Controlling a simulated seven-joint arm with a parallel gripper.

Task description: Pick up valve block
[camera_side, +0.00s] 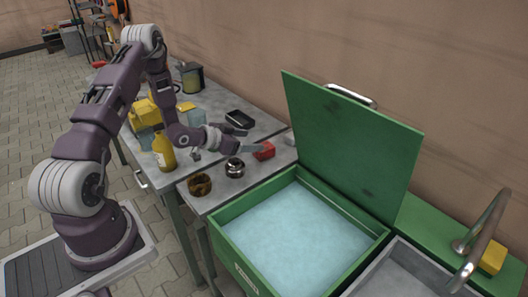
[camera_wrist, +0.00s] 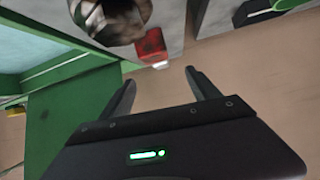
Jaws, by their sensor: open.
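A small red block (camera_side: 264,150), which I take to be the valve block, sits on the grey bench top (camera_side: 215,202) near the green tub. In the wrist view the red block (camera_wrist: 152,45) lies just beyond the fingertips, roughly in line with the gap between them. My gripper (camera_side: 250,139) is over the bench, close to the block's left side. The wrist view shows my gripper (camera_wrist: 160,79) with its two fingers spread and nothing between them. I cannot tell its exact height above the bench.
A round metal part (camera_side: 234,168) and a rusty brown ring (camera_side: 200,185) sit nearby. A black tray (camera_side: 240,119) and yellow bottle (camera_side: 164,150) stand farther back. The green tub's raised lid (camera_side: 350,140) rises close right of the block. A small pale grey item (camera_side: 290,139) lies behind it.

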